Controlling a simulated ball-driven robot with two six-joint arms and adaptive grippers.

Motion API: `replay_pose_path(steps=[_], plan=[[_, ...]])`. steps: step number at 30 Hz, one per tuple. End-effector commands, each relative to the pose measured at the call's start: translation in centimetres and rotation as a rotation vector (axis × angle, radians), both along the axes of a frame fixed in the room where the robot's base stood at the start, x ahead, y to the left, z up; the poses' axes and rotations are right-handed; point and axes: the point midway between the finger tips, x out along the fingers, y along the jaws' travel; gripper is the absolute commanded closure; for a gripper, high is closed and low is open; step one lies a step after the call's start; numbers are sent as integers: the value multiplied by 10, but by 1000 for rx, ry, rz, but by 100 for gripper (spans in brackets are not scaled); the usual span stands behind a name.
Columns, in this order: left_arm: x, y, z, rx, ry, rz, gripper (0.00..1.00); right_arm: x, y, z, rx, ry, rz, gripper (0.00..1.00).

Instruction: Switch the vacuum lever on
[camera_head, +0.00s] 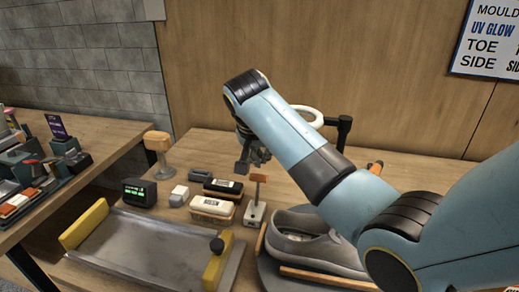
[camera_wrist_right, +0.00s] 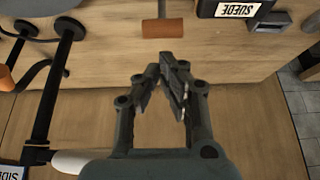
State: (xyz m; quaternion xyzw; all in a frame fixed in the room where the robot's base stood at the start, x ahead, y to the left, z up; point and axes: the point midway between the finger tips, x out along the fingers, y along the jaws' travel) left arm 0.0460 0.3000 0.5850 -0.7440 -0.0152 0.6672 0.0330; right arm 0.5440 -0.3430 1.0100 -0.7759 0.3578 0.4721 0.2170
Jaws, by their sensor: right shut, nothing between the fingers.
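A small lever with a brown crossbar handle (camera_head: 258,178) stands upright on a narrow pale box (camera_head: 254,214), left of a grey sneaker (camera_head: 300,243). In the right wrist view the brown handle (camera_wrist_right: 170,28) shows at the top, beyond the fingertips and apart from them. My right gripper (camera_head: 252,163) is in the air above and behind the lever in the head view. Its fingers also show in the right wrist view (camera_wrist_right: 163,75), closed together at the tips with nothing between them. My left gripper is not in view.
Labelled brushes (camera_head: 212,207), a dark device with a green display (camera_head: 139,192) and a tan-topped stand (camera_head: 158,145) lie left of the lever. A grey tray with yellow ends (camera_head: 150,248) is in front.

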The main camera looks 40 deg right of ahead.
Motion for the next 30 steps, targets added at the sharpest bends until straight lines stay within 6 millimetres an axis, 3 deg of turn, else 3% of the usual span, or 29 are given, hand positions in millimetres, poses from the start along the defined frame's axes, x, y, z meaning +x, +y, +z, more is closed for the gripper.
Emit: replay_pose_path(steps=[4,10,30], plan=[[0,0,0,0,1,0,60,7,-10,-23,0,3,-1,100],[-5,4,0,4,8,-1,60,14,-16,-41,1,1,0,100],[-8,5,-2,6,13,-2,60,14,-27,-44,-60,-50,-1,100]])
